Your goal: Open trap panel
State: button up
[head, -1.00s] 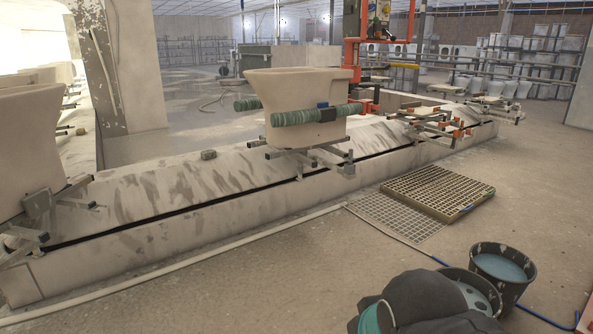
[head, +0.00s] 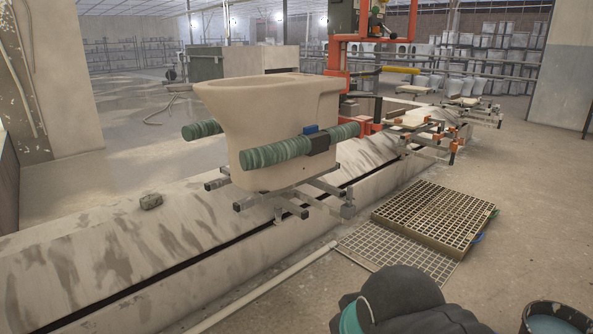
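Two gridded pieces lie on the floor at the right, beside the long low track. One is a thick, raised yellowish-brown grating panel (head: 436,215), lying flat with a bit of blue at its right edge. The other is a thin, flat light grate (head: 398,255) in the floor in front of it, and the panel's near edge meets or overlaps it. I cannot tell which one the task calls the trap panel. My gripper's fingers are not in view. Only a dark rounded arm joint of mine with a teal ring shows at the bottom, near the grate.
The carousel track (head: 105,275) crosses to the left. A large unglazed toilet bowl (head: 270,115) with green rolls (head: 275,154) stands on its metal carrier. A dark bucket of bluish liquid (head: 556,318) is at the bottom right. A pale pipe (head: 265,285) runs along the track. Floor right of the panel is clear.

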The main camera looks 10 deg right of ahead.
aim_at(454, 220)
jog(key=z, duration=0.85)
jog(key=i, duration=1.55)
jog(key=z, duration=1)
jog(key=i, duration=2.35)
jog(key=z, duration=0.15)
